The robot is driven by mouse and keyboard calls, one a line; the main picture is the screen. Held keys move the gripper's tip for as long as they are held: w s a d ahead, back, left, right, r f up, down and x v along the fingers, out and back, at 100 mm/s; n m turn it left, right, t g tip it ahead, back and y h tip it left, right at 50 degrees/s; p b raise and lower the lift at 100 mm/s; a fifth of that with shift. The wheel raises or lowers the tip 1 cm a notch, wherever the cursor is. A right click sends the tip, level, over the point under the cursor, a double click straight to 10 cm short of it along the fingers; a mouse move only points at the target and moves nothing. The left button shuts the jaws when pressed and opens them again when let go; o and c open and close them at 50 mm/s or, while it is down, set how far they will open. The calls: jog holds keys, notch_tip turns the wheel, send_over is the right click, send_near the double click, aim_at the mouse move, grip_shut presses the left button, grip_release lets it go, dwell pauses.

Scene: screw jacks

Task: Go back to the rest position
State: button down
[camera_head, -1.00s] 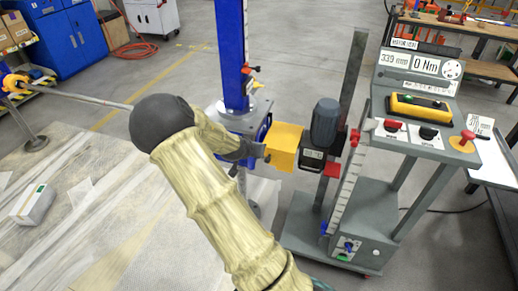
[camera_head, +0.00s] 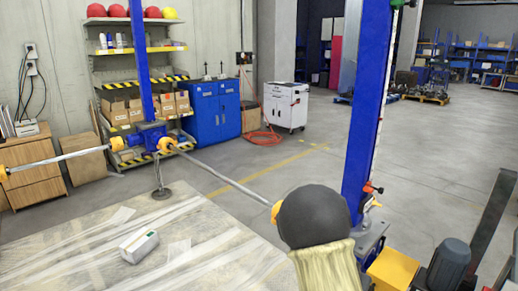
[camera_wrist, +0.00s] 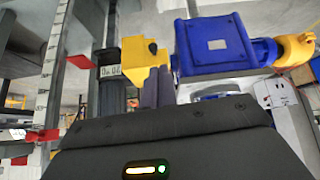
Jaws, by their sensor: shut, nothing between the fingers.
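My gripper (camera_wrist: 156,88) shows in the wrist view as two dark fingers side by side, shut with nothing between them. A yellow block (camera_wrist: 138,52) is just beyond the fingertips; I cannot tell whether they touch it. A blue gearbox (camera_wrist: 220,45) with a yellow coupling (camera_wrist: 297,48) is to the right of the fingers. In the head view my gripper is hidden; only my arm's dark joint and pale sleeve show at the bottom. The yellow block (camera_head: 393,270) also shows there, beside a blue screw-jack column (camera_head: 362,110).
A grey motor (camera_head: 449,265) stands right of the yellow block. A long shaft (camera_head: 225,174) runs left to a second blue column (camera_head: 140,65). A white box (camera_head: 139,246) lies on the sheeted floor area. Open floor lies behind the column at right.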

jog(key=s+a+r+n+g+y+p, duration=0.1)
jog(key=s+a+r+n+y+p, duration=0.1)
jog(key=s+a+r+n+p, duration=0.2)
jog(key=s+a+r+n+g+y+p, duration=0.1)
jog(key=s+a+r+n+y+p, duration=0.2)
jog(key=s+a+r, duration=0.7)
jog(key=s+r+n+p, duration=0.1)
jog(key=s+r, duration=0.2)
jog(key=s, duration=0.2)
jog(key=shift+s, duration=0.25)
jog(key=shift+r, duration=0.1)
jog(key=shift+d, duration=0.15)
